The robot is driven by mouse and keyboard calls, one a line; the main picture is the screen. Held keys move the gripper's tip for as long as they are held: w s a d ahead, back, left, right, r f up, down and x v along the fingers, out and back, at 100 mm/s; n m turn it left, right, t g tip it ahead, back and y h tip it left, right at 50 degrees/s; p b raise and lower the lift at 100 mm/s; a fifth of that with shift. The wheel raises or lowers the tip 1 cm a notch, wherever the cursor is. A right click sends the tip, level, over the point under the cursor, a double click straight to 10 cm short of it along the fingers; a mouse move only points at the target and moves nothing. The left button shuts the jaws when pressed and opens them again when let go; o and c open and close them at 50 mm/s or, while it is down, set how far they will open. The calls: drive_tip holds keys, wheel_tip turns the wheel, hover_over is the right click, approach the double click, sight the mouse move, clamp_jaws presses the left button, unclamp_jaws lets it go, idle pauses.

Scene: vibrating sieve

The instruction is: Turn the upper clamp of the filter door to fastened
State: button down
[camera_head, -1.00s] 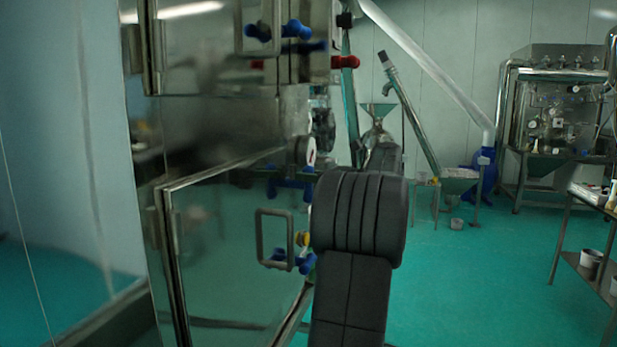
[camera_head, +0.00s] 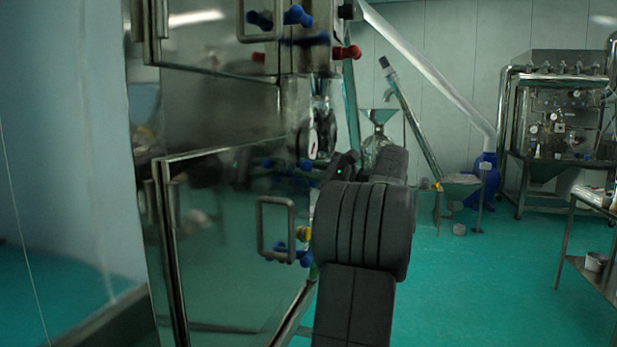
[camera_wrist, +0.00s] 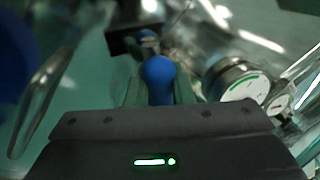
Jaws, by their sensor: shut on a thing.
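The filter door (camera_head: 225,285) is the lower metal door at the left, standing in its frame, with a rectangular handle (camera_head: 261,232). Its upper clamp shows as blue knobs (camera_head: 306,165) near the door's top right corner, partly hidden by my gripper (camera_head: 338,168). In the wrist view my gripper (camera_wrist: 158,92) is shut on a blue knob (camera_wrist: 158,72) of the clamp, with a finger on each side. The clamp's exact angle cannot be told. The lower clamp (camera_head: 303,257), blue with a yellow part, sits beside the handle.
Above is another door with a handle, blue knobs (camera_head: 297,16) and a red knob (camera_head: 346,52). A round white-faced gauge (camera_wrist: 240,88) is close at the right of my gripper. The green floor (camera_head: 470,290) at the right is clear up to a metal table.

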drive_tip(key=n+b, duration=0.1)
drive_tip(key=f+n+b, duration=0.1)
drive_tip(key=n, duration=0.1)
drive_tip(key=n+g+y+b, duration=0.1)
drive_tip(key=n, duration=0.1)
drive_tip(key=shift+s+f, duration=0.15)
drive_tip(key=shift+s, duration=0.1)
drive_tip(key=n, duration=0.1)
drive_tip(key=n+g+b, duration=0.1)
drive_tip(key=n, duration=0.1)
drive_tip(key=n+b, duration=0.1)
drive_tip(key=n, duration=0.1)
drive_tip(key=shift+s+a+f+y, duration=0.1)
drive_tip(key=shift+f+y, duration=0.2)
drive_tip(key=shift+n, duration=0.4)
drive_tip(key=c, duration=1.3)
unclamp_jaws()
drive_tip(key=b+v, duration=0.2)
drive_tip(key=v, duration=1.2)
drive_tip(key=shift+a+r, duration=0.1)
drive_tip(key=p+x, duration=0.1)
drive_tip(key=x, duration=1.3)
drive_tip(key=shift+p, duration=0.35)
